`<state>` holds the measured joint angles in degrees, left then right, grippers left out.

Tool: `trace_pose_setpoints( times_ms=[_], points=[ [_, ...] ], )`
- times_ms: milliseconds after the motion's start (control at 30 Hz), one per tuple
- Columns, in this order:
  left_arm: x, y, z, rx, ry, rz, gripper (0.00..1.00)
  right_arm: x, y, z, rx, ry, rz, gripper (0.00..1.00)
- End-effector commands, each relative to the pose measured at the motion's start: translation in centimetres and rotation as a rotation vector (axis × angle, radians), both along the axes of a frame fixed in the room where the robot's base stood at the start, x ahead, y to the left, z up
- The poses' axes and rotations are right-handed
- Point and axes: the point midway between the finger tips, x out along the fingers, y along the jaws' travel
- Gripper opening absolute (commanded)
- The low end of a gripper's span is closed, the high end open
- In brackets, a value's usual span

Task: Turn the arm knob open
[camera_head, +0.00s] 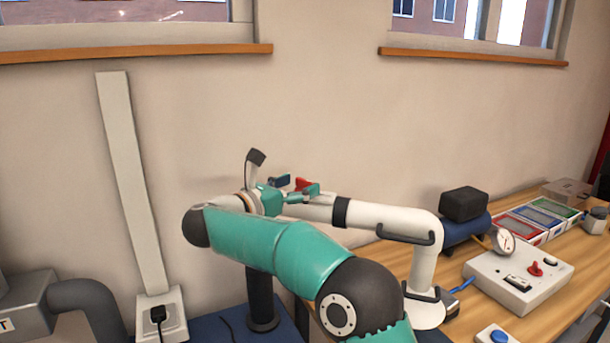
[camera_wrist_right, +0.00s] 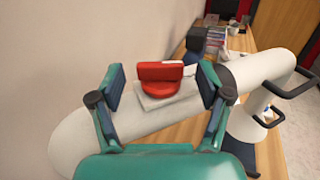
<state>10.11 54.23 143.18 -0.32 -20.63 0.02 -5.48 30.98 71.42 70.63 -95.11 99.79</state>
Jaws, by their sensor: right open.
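The red arm knob (camera_wrist_right: 160,78) sits on a pale plate (camera_wrist_right: 168,97) on the white tubular arm (camera_wrist_right: 75,140). In the right wrist view the knob lies between the two fingers of my right gripper (camera_wrist_right: 160,88), with a gap on each side. The gripper is open and not touching the knob. In the head view the right gripper (camera_head: 292,188) is at the white arm (camera_head: 385,217), and the red knob (camera_head: 303,184) shows by its fingers. My left gripper is not in view.
A wooden bench (camera_head: 410,262) on the right holds a white control box (camera_head: 512,285) with a red knob and a gauge (camera_head: 503,241). Coloured trays (camera_head: 540,217) and a dark block (camera_head: 465,204) stand behind. A wall (camera_head: 330,120) is close behind the arm. A grey duct (camera_head: 88,300) is at lower left.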

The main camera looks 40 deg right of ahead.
Motion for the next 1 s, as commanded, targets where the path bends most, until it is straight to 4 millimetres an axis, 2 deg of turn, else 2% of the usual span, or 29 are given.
trace_pose_setpoints(
  times_ms=[33,200,567,900,1000],
  points=[
    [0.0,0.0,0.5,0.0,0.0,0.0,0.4,0.1,-0.8,0.2,0.0,0.002,-0.002,0.77],
    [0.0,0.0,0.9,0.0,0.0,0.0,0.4,0.2,-2.2,0.1,-0.001,0.0,0.001,0.77],
    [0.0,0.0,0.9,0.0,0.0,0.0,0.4,0.3,-2.4,0.0,0.0,-0.001,0.003,0.75],
    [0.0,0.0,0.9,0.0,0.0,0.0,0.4,0.4,-2.3,0.0,0.0,0.0,0.003,0.19],
    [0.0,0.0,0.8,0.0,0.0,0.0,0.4,0.4,-2.3,-0.1,0.0,0.0,0.005,0.16]
  ],
)
